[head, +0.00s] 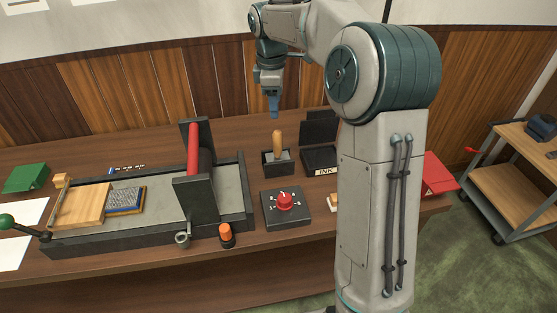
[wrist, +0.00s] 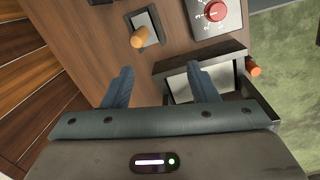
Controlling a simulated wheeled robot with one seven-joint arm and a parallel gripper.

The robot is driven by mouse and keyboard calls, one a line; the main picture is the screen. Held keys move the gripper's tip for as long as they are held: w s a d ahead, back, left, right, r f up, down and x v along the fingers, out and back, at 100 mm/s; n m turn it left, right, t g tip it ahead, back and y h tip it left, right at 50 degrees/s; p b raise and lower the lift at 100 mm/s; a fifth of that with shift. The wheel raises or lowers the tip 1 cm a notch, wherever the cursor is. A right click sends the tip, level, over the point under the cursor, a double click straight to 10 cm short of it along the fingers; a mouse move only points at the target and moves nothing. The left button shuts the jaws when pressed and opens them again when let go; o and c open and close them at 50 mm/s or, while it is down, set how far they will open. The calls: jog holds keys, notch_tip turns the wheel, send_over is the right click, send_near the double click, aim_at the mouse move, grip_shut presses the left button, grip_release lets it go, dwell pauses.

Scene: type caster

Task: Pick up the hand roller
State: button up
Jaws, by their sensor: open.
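The hand roller (head: 277,142) shows as an upright wooden handle in a small dark holder (head: 268,168) on the table, right of the press. The roller end is hidden in the holder. In the wrist view the handle (wrist: 139,38) points toward the camera, beyond the fingertips and a little left of the middle. My gripper (head: 274,112) hangs pointing down above and behind the handle, apart from it. In the wrist view my gripper (wrist: 161,76) has its two blue fingers spread with nothing between them.
The press frame with a red roller (head: 193,150) stands left of the holder. An open ink box (head: 320,160) stands close to its right. A control box with a red dial (head: 285,203) sits in front. A wheeled cart (head: 510,185) is far right.

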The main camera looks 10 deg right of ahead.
aim_at(277, 141)
jog(key=w+f+n, duration=0.1)
jog(key=w, duration=0.1)
jog(key=w+d+f+n, duration=0.1)
jog(key=f, duration=0.1)
jog(key=w+f+n, duration=0.1)
jog(key=w+f, duration=0.1)
jog(key=shift+w+d+g+y+b, duration=0.15)
jog(key=shift+w+g+y+b, duration=0.15)
jog(key=shift+y+b, duration=0.1)
jog(key=f, duration=0.7)
jog(key=shift+d+f+p, duration=0.2)
jog(key=shift+f+p, duration=0.15)
jog(key=shift+s+f+p, duration=0.1)
jog(key=shift+f+p, duration=0.7)
jog(key=shift+f, duration=2.1)
jog(key=c, duration=1)
